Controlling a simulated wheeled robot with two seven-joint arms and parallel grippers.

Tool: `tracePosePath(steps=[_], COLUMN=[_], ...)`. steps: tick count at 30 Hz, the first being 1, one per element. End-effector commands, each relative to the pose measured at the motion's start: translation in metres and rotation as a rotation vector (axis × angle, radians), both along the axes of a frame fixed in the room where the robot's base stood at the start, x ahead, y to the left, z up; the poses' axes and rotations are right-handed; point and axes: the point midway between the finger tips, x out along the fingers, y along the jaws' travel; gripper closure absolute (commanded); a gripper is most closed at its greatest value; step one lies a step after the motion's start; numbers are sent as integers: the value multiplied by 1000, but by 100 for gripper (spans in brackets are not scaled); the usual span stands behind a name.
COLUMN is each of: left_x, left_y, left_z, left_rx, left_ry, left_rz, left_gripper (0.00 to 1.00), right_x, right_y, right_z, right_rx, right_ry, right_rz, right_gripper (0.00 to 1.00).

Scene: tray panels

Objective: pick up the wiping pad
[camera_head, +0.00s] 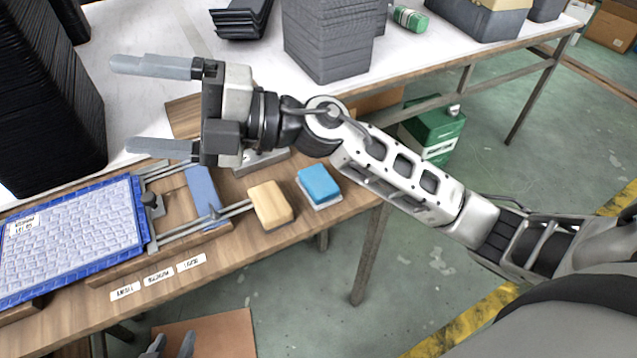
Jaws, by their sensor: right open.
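Two pad-like blocks lie on the wooden bench: a tan block (270,204) and, to its right, a bright blue pad (319,184) on a pale base. I cannot tell for certain which is the wiping pad. My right gripper (155,106) comes in from the right, above the bench and up-left of both blocks. Its fingers are wide apart, point left and hold nothing. Only the fingertips of my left gripper (171,344) show at the bottom edge, apart, with nothing between them. The rest of it is out of frame.
A blue tray panel (72,237) lies at the left beside a wooden fixture with metal rails and a flat blue strip (202,192). A tall black stack (48,95) stands at far left. A grey stack (328,38) stands behind. Floor is open at right.

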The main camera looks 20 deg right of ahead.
Motion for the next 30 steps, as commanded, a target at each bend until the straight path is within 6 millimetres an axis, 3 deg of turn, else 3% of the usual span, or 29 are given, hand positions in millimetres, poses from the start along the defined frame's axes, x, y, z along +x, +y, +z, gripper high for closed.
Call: tracePosePath(steps=[2,5,8,9,12,15,18,21,30], left_x=[0,0,0,0,0,0,0,0,-1], left_y=[0,0,0,0,0,0,-1,-2,-1], left_z=[0,0,0,0,0,0,0,1,5], left_rx=[0,0,-1,-1,-1,-2,-4,-7,-6], left_ry=[0,0,0,0,0,1,0,0,4], left_rz=[0,0,1,1,1,2,3,5,7], left_gripper=[64,64,64,64,64,64,64,64,64], right_x=[-6,-2,18,27,46,57,60,60,59], right_y=[9,-9,-58,-84,-146,-192,-218,-226,-225], right_z=[-30,-81,-120,-129,-136,-130,-125,-129,-189], right_rx=[-275,-663,-1062,-1210,-1516,-1719,-1823,-1856,-1853], right_ry=[-108,-170,-155,-129,-36,59,121,145,144], right_rz=[139,269,330,334,311,272,247,240,245], right_gripper=[18,18,18,18,18,18,18,18,18])
